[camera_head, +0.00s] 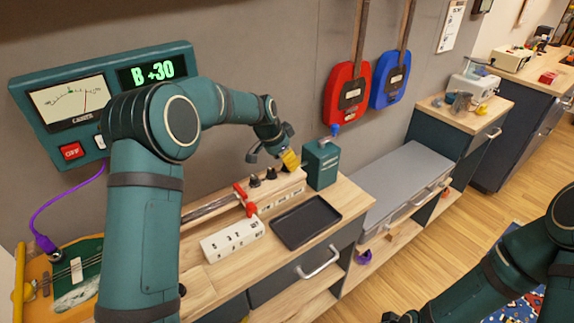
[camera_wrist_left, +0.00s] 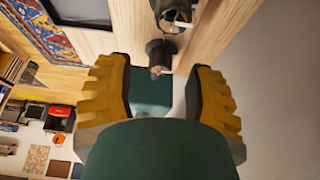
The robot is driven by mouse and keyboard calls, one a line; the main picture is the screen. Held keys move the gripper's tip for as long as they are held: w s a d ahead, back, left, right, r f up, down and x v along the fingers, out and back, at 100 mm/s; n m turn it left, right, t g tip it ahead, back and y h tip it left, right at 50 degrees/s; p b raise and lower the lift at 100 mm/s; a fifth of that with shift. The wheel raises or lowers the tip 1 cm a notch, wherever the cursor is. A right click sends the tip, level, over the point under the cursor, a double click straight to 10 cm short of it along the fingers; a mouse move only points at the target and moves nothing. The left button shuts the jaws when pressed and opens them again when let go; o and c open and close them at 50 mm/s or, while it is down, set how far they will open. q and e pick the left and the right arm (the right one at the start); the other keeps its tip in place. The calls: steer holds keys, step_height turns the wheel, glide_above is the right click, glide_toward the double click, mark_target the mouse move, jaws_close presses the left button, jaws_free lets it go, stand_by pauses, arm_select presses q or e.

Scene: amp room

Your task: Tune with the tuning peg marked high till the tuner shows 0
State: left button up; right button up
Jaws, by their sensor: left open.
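The tuner (camera_head: 110,85) on the wall reads "B +30" in green beside a needle dial. The guitar headstock (camera_head: 265,195) lies on the wooden bench with black tuning pegs (camera_head: 270,174). Its labels are too small to read, so I cannot tell which peg is marked high. My left gripper (camera_head: 275,153) is open above the far end of the pegs. In the left wrist view its yellow fingers stand apart (camera_wrist_left: 157,88), with a black peg (camera_wrist_left: 160,52) just beyond the gap. My right gripper is only a dark bit at the bottom edge, its fingers unclear.
A green box (camera_head: 321,165) with a blue knob stands close to the right of my left gripper. A black tray (camera_head: 305,222) and a white block (camera_head: 232,241) lie in front of the headstock. A red clamp (camera_head: 245,200) sits on the neck.

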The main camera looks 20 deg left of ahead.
arm_select(q)
steer(key=shift+x, duration=1)
jaws_close()
